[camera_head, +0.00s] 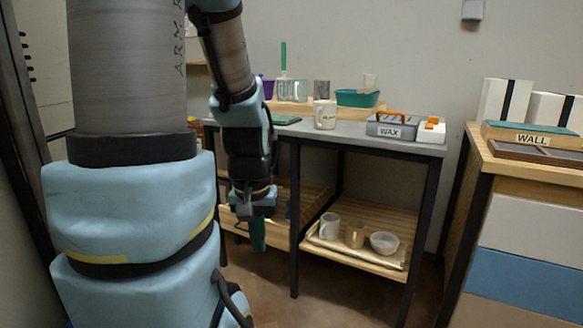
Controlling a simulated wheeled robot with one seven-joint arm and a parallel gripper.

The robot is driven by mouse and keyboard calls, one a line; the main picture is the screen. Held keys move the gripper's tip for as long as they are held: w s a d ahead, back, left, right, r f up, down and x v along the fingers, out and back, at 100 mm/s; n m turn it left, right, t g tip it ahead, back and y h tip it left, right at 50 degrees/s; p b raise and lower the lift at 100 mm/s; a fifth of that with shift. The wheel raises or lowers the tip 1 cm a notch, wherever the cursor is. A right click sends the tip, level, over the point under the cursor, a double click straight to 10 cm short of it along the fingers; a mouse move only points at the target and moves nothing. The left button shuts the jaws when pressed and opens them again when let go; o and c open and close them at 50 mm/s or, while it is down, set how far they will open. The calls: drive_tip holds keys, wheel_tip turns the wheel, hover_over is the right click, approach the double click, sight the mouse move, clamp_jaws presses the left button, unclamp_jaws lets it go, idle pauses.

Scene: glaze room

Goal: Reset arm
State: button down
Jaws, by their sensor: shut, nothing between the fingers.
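My arm hangs down from the top of the camera view, with blue and grey links. My gripper (258,238) points downward in front of the left part of the grey-topped table (348,136). Its fingers are together with nothing seen between them. It hangs below the tabletop level, apart from the mug and tray on the lower shelf to its right. My large blue and grey arm links hide much of the left side.
The tabletop holds a white mug (325,115), a grey WAX box (390,127) and a teal basin (357,98). The lower shelf carries a tray (391,262) with a mug (330,226) and a bowl (384,243). A wooden cabinet (478,172) stands right. Floor shows below.

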wheel_tip(320, 180, up, 25)
drive_tip(key=p, duration=2.3)
drive_tip(key=shift+r, duration=0.2)
drive_tip(key=c, duration=1.6)
unclamp_jaws()
